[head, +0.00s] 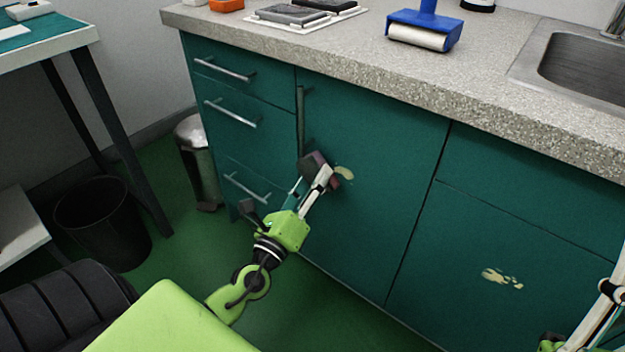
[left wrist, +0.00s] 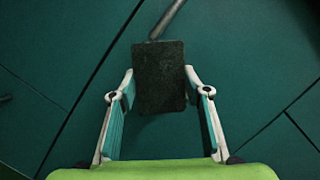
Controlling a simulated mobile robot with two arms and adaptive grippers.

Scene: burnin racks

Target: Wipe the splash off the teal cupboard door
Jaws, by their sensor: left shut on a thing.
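The teal cupboard door (head: 375,130) has an upright bar handle (head: 301,120) at its left edge. A pale cream splash (head: 344,173) is on this door, just right of my left gripper. My left gripper (head: 317,176) is shut on a dark rectangular pad (head: 313,160), held at the door below the handle. In the left wrist view the pad (left wrist: 158,78) sits between both fingers, covering the handle's lower end. I cannot tell if the pad touches the door. Part of my right arm (head: 603,300) shows at the right edge; its gripper's state is unclear.
A second pale splash (head: 502,278) is on the teal front further right. Drawers (head: 228,105) with bar handles are left of the door. A blue roller tool (head: 425,30) and a sink (head: 590,65) are on the speckled counter (head: 480,95). A black bin (head: 103,220) stands left.

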